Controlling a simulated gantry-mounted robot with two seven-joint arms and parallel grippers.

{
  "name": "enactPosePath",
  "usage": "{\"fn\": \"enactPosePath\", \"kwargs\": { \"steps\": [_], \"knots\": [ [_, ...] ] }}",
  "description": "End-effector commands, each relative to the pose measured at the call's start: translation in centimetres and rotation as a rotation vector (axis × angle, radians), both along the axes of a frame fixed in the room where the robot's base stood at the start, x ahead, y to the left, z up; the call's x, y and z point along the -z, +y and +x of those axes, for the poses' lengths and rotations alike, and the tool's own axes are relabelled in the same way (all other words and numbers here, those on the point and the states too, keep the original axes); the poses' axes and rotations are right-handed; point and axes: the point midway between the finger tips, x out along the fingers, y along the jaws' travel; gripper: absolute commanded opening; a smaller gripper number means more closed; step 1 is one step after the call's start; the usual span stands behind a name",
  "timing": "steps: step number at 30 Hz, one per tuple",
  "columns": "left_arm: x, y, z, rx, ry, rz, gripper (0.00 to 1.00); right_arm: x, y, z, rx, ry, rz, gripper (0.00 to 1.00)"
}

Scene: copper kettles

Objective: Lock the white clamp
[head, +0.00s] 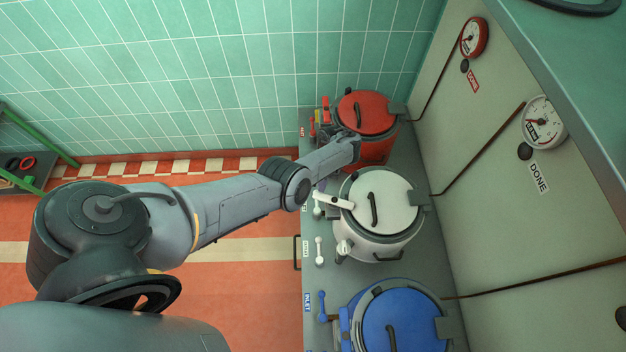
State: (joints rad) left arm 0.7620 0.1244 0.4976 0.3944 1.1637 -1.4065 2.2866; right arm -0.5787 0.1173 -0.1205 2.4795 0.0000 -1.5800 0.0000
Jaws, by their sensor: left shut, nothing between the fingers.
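The white kettle (388,232) stands on the grey counter, its white lid (392,203) resting on top. The white clamp (333,200) is a short white bar at the kettle's left rim, sticking out to the left. From this view I cannot tell whether it is locked. My left gripper (345,136) is shut and empty, beside the left side of the red kettle (378,150), beyond and apart from the white clamp. The wrist partly hides its fingers. My right gripper is not in view.
The blue kettle (400,322) stands nearest on the counter (321,275). White levers (319,251) and a white knob (344,247) sit left of the white kettle. Gauges (543,122) hang on the right wall panel. Open floor (255,285) lies left of the counter.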

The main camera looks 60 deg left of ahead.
Motion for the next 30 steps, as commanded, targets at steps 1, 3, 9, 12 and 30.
{"fn": "enactPosePath", "kwargs": {
  "steps": [1, 3, 9, 12, 30],
  "knots": [
    [0.1, -0.2, -0.2, 0.004, 0.003, 0.001, 0.00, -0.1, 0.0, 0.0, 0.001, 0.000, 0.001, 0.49],
    [0.1, -0.4, -0.3, 0.008, 0.003, 0.000, 0.00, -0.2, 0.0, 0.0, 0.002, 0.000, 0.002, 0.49],
    [0.1, -0.7, -0.8, 0.013, 0.003, 0.001, 0.00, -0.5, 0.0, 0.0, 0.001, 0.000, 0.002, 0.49],
    [0.1, -0.8, -1.0, 0.012, 0.003, 0.001, 0.00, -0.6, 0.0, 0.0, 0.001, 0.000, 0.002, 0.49],
    [0.2, -0.8, -1.3, 0.014, 0.003, 0.003, 0.00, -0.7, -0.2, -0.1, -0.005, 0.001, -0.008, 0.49]
  ]
}}
